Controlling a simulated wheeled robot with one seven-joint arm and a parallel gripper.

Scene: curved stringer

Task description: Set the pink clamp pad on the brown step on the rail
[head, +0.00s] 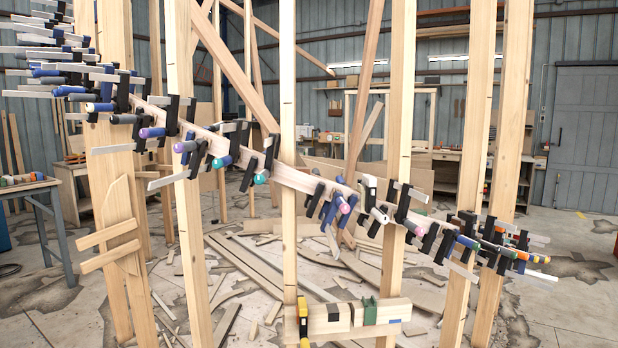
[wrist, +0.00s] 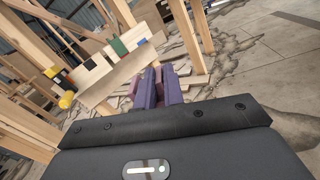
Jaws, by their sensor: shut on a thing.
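My gripper (wrist: 155,90) shows in the wrist view as purple-blue fingers beyond a dark palm. It is shut on a small mauve-pink piece (wrist: 157,75), which I take for the pink clamp pad; the fingers hide most of it. The rail (wrist: 122,78) is a tan board just beyond the fingers, tilted in this view, with pale blocks behind it. I cannot tell whether the pad touches it. In the head view the rail (head: 350,333) is low in front, under pale blocks. A dark patch (head: 333,312) shows there; I cannot single out the brown step. My gripper is not seen in the head view.
The rail carries a yellow clamp (head: 303,318) at left and a green piece (head: 370,311) towards the right. Upright wooden posts (head: 288,150) stand around it. Loose boards (head: 260,265) litter the cracked floor.

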